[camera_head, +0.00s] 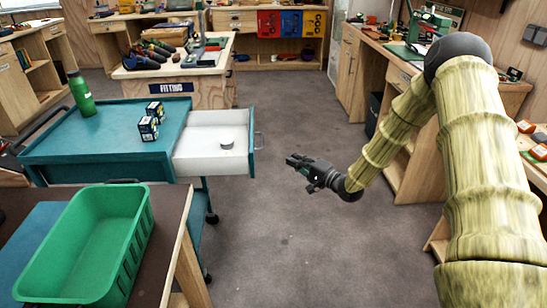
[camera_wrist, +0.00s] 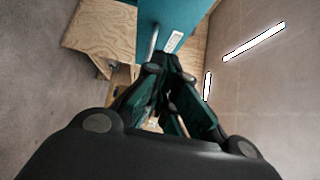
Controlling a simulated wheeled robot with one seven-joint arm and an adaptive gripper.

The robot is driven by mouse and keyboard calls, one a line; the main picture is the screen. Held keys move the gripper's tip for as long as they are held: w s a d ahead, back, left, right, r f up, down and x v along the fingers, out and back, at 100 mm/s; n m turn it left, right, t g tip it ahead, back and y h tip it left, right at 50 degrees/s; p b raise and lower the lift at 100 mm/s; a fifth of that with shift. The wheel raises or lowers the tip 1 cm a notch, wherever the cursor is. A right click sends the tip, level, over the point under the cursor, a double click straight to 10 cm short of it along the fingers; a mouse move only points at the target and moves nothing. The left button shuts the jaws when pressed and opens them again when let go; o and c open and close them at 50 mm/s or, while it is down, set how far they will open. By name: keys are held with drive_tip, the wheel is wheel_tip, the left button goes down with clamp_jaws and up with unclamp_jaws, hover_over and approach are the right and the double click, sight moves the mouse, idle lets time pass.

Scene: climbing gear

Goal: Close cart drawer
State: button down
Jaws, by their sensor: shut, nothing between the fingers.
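The teal cart (camera_head: 110,145) stands at the left in the head view. Its white-lined drawer (camera_head: 205,152) is pulled out to the right, with a small grey round object (camera_head: 227,142) inside. The drawer's teal front (camera_head: 252,143) carries a bar handle (camera_head: 259,140). My gripper (camera_head: 290,161) is shut and empty, to the right of the drawer front and apart from it, pointing left. In the wrist view the teal front (camera_wrist: 182,18) and its handle (camera_wrist: 153,40) lie ahead, beyond the shut fingers of my gripper (camera_wrist: 168,70).
A green bottle (camera_head: 81,93) and small dark boxes (camera_head: 149,128) are on the cart top. A green bin (camera_head: 90,245) sits on a table at the front left. A wooden bench (camera_head: 180,88) stands behind the cart. The floor (camera_head: 300,240) around my gripper is clear.

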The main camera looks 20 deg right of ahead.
drive_tip(key=s+a+x, duration=0.1)
drive_tip(key=a+x, duration=0.1)
drive_tip(key=x, duration=1)
drive_tip(key=shift+a+p, duration=0.4)
drive_tip(key=shift+w+a, duration=0.1)
drive_tip(key=shift+a, duration=0.05)
